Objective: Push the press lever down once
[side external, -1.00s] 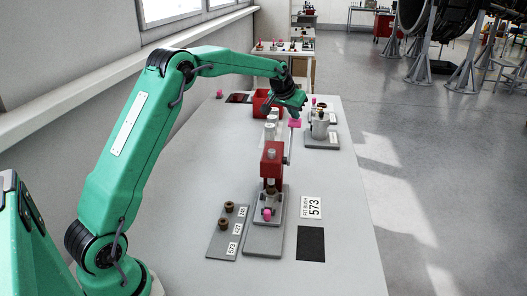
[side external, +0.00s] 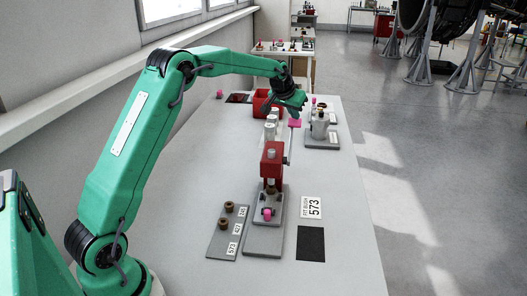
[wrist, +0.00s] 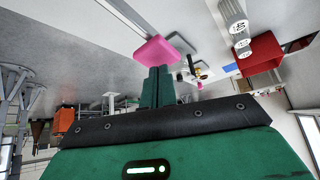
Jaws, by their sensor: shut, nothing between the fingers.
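The press (side external: 271,163) has a red head on a grey base. Its lever (side external: 290,145) is a thin rod rising at the right side to a pink pad (side external: 295,123). The pad also shows in the wrist view (wrist: 155,50), right at my fingertips. My gripper (side external: 297,111) is just above the pad in the side view; its shut, empty fingers show in the wrist view (wrist: 158,80). I cannot tell whether they touch the pad. A pink part (side external: 267,212) sits low at the front of the press.
A grey tray (side external: 222,246) with brown bushes and number labels lies left of the press. A 573 card (side external: 312,207) and a black mat (side external: 311,244) lie right. A red bin (side external: 261,104), pale cylinders (side external: 270,130) and a metal pot (side external: 319,128) stand behind.

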